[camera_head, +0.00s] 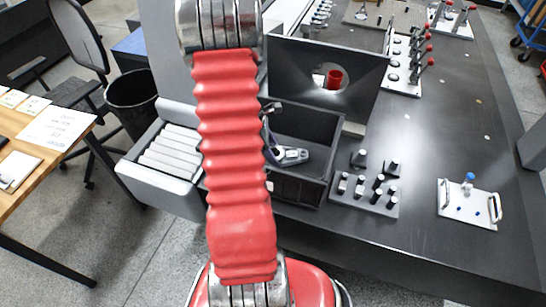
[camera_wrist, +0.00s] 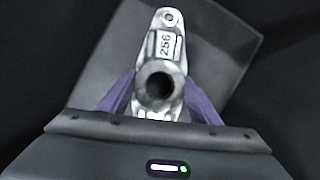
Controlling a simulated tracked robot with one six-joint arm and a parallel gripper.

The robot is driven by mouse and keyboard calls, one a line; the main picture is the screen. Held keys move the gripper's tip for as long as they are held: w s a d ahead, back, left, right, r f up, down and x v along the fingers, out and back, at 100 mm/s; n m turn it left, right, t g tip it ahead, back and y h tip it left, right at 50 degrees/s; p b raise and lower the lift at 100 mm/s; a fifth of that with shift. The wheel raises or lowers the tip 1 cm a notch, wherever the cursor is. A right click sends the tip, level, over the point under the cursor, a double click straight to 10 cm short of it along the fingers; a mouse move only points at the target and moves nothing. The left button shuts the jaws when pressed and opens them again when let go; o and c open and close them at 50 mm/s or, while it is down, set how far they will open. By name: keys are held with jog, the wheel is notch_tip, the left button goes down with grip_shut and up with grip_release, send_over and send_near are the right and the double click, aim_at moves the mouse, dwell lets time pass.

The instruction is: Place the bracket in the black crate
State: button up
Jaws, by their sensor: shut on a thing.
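The bracket (camera_wrist: 162,55) is a light grey metal piece with a round hollow boss, a small hole at its far end and the number 256 on it. My gripper (camera_wrist: 160,95) is shut on it, with a purple finger on each side of the boss. In the head view the bracket (camera_head: 293,156) is seen within the opening of the black crate (camera_head: 300,190), partly behind my red arm. I cannot tell whether it touches the crate floor. The crate's left part is hidden by my arm.
A dark panel with a round hole (camera_head: 290,62) stands behind the crate. A block of several pegs (camera_head: 365,192) stands right of it, and a white plate with handles (camera_head: 470,205) lies farther right. A grey bin (camera_head: 160,180) is at left. The dark table between is clear.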

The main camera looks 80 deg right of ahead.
jog(key=shift+f, duration=0.7)
jog(key=shift+f, duration=0.1)
jog(key=o, duration=1.5)
jog(key=v, duration=1.2)
